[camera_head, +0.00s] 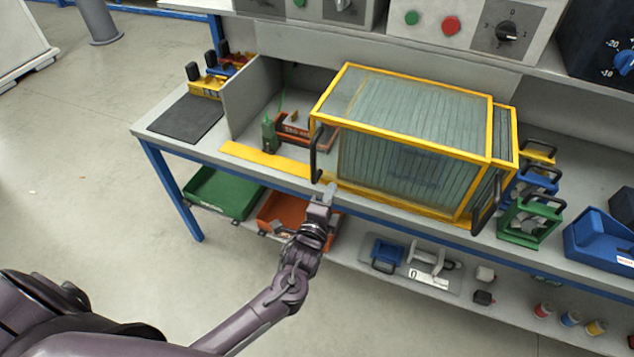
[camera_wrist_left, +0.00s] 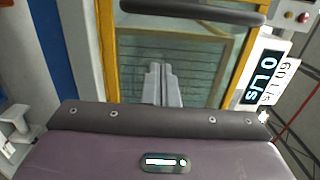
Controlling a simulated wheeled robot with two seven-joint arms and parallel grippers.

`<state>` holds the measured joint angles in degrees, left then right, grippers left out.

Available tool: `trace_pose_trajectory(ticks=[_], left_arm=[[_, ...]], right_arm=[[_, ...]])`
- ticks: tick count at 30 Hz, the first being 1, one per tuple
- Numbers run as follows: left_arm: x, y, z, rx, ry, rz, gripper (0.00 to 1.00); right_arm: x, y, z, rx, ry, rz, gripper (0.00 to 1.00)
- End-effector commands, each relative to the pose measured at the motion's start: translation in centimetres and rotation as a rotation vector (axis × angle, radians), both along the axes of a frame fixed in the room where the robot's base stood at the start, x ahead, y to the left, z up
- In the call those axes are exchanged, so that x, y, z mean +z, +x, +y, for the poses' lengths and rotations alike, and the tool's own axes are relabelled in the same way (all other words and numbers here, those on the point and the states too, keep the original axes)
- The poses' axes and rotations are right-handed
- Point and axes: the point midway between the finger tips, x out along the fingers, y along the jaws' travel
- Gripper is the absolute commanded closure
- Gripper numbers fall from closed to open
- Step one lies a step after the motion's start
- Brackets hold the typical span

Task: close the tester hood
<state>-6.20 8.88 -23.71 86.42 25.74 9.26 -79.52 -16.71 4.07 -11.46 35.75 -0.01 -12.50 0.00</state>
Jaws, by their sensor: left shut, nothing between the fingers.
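The tester hood (camera_head: 415,95) is a clear box with a yellow frame on the grey bench. It covers the middle of the bench, and the bay to its left is uncovered. A black handle (camera_head: 316,150) stands on the hood's left end, and another dark handle (camera_head: 487,205) is at its right end. My left gripper (camera_head: 328,190) is shut and empty, just in front of the hood's lower left corner, close below the left handle. In the left wrist view, the shut fingers (camera_wrist_left: 162,72) point at the clear panel, with the black handle (camera_wrist_left: 195,8) beyond them. My right gripper is out of view.
A red device (camera_head: 300,130) with a green part sits in the uncovered bay, behind a yellow strip (camera_head: 265,160). Green (camera_head: 525,218) and blue handled items stand right of the hood. Green (camera_head: 222,194) and orange bins sit on the lower shelf. The floor at left is clear.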

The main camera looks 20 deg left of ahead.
Motion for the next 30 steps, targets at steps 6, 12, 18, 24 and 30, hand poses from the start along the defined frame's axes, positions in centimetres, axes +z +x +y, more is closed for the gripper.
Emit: trace_pose_trajectory(ticks=[6,12,18,24,30], left_arm=[[0.2,1.3,2.7,0.0,0.0,0.002,1.0],[0.0,1.5,3.8,-0.001,0.0,0.001,1.0],[0.0,1.5,3.9,-0.001,-0.001,0.001,1.0],[0.0,1.5,4.1,-0.001,-0.001,0.001,1.0],[0.0,1.6,6.1,0.002,0.003,0.0,1.0]], right_arm=[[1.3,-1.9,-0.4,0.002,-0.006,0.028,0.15],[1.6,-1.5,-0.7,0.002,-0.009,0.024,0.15],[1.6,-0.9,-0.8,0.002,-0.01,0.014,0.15],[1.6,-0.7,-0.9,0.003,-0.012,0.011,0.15],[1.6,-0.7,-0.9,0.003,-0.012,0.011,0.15]])
